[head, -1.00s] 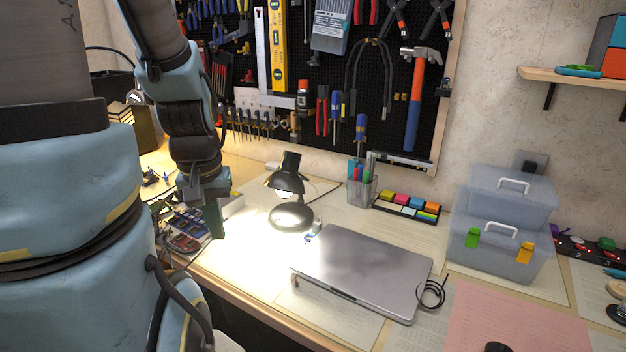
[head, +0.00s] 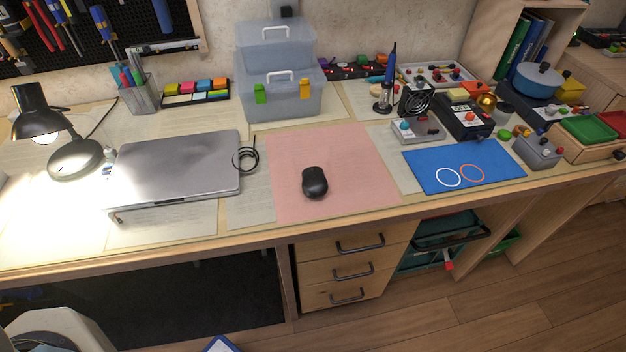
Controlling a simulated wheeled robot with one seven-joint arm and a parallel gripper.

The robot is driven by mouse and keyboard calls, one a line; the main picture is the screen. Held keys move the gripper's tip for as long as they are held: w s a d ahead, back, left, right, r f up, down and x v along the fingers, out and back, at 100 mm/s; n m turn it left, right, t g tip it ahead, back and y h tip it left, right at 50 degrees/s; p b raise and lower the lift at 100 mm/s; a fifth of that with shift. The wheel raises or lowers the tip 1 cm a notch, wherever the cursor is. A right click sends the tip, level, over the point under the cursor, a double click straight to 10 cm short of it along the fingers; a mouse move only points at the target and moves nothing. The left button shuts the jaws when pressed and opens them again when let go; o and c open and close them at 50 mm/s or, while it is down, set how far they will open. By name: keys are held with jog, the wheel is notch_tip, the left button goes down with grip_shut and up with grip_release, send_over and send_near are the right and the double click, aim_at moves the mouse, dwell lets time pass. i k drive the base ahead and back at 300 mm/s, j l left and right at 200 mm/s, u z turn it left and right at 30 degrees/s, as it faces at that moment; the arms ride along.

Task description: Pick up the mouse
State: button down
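The black computer mouse (head: 315,182) lies on a pink mat (head: 357,195) on the workbench, near the middle of the head view. Nothing covers or touches it from above.
A closed silver laptop (head: 180,165) lies left of the mat, with a black cable (head: 246,158) between them. Clear stacked boxes (head: 277,100) stand behind. A blue mat (head: 463,165) with two rings lies to the right. The bench's front edge (head: 290,235) runs below the mouse.

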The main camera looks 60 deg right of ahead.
aim_at(314, 184)
jog(key=k+l+u, duration=0.1)
jog(key=u, duration=0.25)
jog(key=k+l+u, duration=0.1)
jog(key=u, duration=0.2)
jog(key=k+u, duration=0.1)
jog(key=u, duration=0.25)
jog(key=k+l+u, duration=0.15)
jog(key=k+u, duration=0.2)
jog(key=k, duration=0.35)
jog(key=k+u, duration=0.3)
jog(key=k, duration=0.4)
jog(key=k+j, duration=0.1)
jog(key=k, duration=0.75)
